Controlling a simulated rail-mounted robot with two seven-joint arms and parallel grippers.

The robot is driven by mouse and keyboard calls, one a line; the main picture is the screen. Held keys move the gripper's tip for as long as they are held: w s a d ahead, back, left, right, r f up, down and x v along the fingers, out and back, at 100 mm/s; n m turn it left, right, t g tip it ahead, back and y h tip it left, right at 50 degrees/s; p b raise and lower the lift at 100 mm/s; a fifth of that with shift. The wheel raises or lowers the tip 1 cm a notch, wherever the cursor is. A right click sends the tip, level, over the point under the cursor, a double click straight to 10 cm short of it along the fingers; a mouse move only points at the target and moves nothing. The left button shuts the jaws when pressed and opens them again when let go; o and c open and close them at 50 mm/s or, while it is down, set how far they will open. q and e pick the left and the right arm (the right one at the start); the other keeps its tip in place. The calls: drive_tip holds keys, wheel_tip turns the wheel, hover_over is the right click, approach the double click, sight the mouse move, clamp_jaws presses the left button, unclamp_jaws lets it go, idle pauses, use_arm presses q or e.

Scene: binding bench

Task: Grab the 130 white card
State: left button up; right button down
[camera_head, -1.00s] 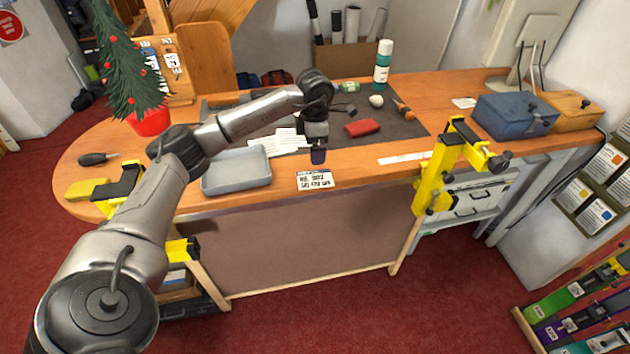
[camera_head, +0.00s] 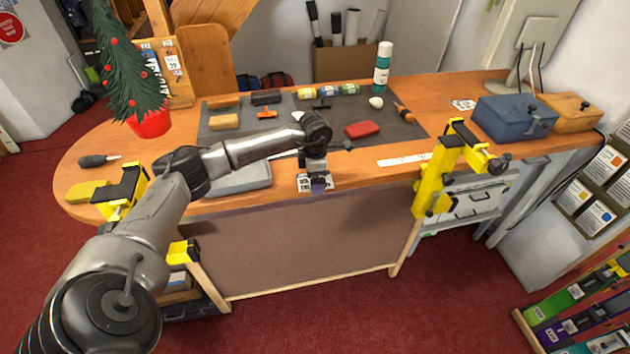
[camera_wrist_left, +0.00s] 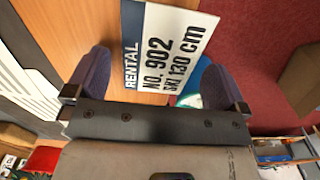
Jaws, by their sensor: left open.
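The white card (camera_head: 304,184) lies at the front edge of the bench, left of the yellow clamp, partly hidden by my left gripper (camera_head: 318,186) in the head view. My left gripper (camera_wrist_left: 158,62) is open, with one dark finger on each side of the card's near end. I cannot tell whether the fingers touch it. My right gripper is out of view.
A grey tray (camera_head: 243,180) stands just left of the card. A yellow clamp (camera_head: 436,172) rises at the front edge to the right. A white ruler-like strip (camera_head: 402,160) lies between. A red block (camera_head: 364,129) sits on the dark mat (camera_head: 395,124) behind.

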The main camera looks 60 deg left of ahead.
use_arm(q)
drive_tip(key=shift+f, duration=0.15)
drive_tip(key=shift+c, duration=0.5)
drive_tip(key=c, duration=0.7)
drive_tip(key=shift+c, duration=0.2)
